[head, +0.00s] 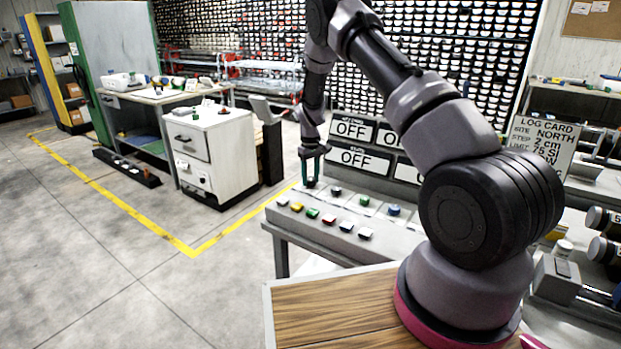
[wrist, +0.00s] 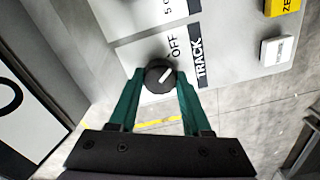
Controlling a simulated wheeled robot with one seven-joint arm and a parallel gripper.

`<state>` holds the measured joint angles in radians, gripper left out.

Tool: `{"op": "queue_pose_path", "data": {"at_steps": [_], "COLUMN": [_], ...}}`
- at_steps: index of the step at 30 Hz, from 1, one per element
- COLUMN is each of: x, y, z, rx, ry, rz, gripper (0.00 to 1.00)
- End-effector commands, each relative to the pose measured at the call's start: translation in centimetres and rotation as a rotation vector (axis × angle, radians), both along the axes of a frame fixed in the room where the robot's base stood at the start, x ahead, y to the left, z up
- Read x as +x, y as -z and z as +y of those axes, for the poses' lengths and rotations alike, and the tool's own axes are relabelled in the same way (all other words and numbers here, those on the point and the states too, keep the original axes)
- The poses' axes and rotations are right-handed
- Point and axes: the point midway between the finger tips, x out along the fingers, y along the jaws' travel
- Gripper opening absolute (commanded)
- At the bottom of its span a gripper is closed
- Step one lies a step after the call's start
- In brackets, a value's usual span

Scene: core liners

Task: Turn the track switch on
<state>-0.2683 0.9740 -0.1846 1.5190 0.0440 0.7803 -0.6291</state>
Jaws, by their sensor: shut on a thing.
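The track switch is a round black knob (wrist: 158,76) with a white pointer line, set in a grey panel (wrist: 228,58). The word OFF and a black TRACK label (wrist: 202,57) are beside it. The pointer slants to the upper right in the wrist view, close to the OFF lettering. My gripper (wrist: 159,88) has its two green fingers on either side of the knob, shut on it. In the head view my gripper (head: 311,178) points down at the far left end of the control desk, and its fingers hide most of the knob there.
A white cabinet (head: 213,150) stands to the left. A yellow button (wrist: 283,6) and a white button (wrist: 275,50) are near the knob.

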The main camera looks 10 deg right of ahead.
Motion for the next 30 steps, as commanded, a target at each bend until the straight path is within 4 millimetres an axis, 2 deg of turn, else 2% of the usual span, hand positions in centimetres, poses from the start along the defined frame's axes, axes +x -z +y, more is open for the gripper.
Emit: {"op": "queue_pose_path", "data": {"at_steps": [30], "x": [0.0], "y": [-0.06], "z": [0.01], "rx": [-0.001], "ry": [0.94], "rz": [0.0], "gripper": [0.0]}}
